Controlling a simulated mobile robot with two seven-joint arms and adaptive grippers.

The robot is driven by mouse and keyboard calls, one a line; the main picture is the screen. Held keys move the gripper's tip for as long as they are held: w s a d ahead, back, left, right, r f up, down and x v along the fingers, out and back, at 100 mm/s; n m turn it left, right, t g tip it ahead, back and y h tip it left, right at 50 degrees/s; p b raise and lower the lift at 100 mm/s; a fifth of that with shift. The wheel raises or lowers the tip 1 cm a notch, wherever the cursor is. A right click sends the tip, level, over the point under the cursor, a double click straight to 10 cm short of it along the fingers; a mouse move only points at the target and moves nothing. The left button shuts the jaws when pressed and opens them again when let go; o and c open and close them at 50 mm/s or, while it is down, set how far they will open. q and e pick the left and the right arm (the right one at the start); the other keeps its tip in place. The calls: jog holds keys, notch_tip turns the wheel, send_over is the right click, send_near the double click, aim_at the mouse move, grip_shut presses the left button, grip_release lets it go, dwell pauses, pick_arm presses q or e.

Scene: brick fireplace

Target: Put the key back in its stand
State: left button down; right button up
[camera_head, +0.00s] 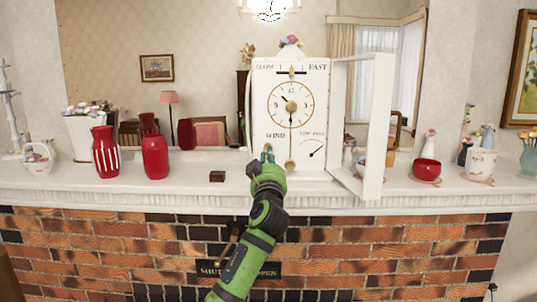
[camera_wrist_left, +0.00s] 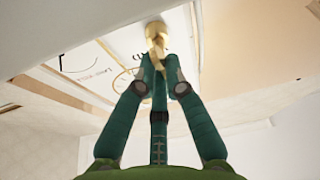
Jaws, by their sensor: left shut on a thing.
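My left gripper (camera_head: 267,153) is in front of the lower part of the white clock (camera_head: 262,75), just below the word WIND. In the left wrist view its green fingers (camera_wrist_left: 158,68) are shut on a brass-coloured key (camera_wrist_left: 156,36), whose far end points toward the clock face. I cannot tell whether the key touches the clock. In the head view the key is hidden by the gripper. A small dark brown block (camera_head: 217,176), which looks like the key's stand, sits on the mantel left of the gripper. My right gripper is not in view.
The clock's white door (camera_head: 374,125) stands open to the right. Red vases (camera_head: 155,157) stand left on the mantel (camera_head: 120,187), and a red bowl (camera_head: 426,170) and a floral pot (camera_head: 481,163) stand right. The mantel around the brown block is clear.

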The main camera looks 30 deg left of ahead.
pick_arm(q)
jog(key=shift+s+a+f, duration=0.15)
jog(key=shift+s+f, duration=0.05)
jog(key=shift+s, duration=0.35)
jog(key=shift+s+d, duration=0.2)
jog(key=shift+d, duration=0.05)
jog(key=shift+s+r, duration=0.1)
jog(key=shift+s, duration=0.35)
jog(key=shift+d, duration=0.1)
jog(key=shift+s+d, duration=0.1)
jog(key=shift+d, duration=0.15)
jog(key=shift+s, duration=0.1)
jog(key=shift+s+d, duration=0.1)
jog(key=shift+s+d, duration=0.25)
jog(key=shift+s, duration=0.1)
